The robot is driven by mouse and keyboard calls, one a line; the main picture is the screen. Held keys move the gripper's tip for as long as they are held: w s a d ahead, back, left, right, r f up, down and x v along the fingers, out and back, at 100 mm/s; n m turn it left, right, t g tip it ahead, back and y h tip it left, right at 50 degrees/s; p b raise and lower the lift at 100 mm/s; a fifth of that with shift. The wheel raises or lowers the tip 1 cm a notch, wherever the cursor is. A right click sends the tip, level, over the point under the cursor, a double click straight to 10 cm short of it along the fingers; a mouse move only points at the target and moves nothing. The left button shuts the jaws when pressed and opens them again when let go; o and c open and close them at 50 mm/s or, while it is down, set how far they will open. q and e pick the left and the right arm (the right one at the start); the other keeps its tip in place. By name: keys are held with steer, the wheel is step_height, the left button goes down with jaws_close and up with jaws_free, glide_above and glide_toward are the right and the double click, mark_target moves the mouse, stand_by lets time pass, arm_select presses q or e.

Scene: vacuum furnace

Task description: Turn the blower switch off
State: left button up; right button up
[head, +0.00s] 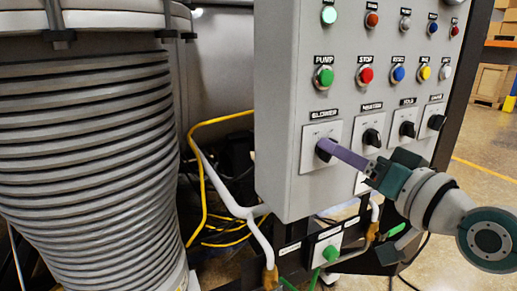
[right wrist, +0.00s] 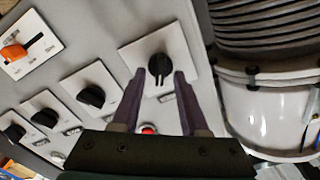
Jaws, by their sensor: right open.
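The blower switch (head: 322,155) is a black rotary knob on a pale square plate under the BLOWER label, at the lower left of the grey control panel (head: 285,110). My right gripper (head: 325,146) reaches it from the right, and its purple fingers hide part of the knob in the head view. In the right wrist view the blower knob (right wrist: 159,66) lies between the tips of my right gripper (right wrist: 159,76). The fingers are apart, one on each side, with a visible gap to the knob. My left gripper is not in view.
More black knobs (head: 372,137) stand in a row right of the blower switch. Lit buttons, including a green one (head: 324,77) and a red one (head: 366,75), sit above. A large ribbed grey hose (head: 85,150) fills the left. An orange lever (right wrist: 14,51) shows in the wrist view.

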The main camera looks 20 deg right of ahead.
jaws_close()
stand_by(0.4)
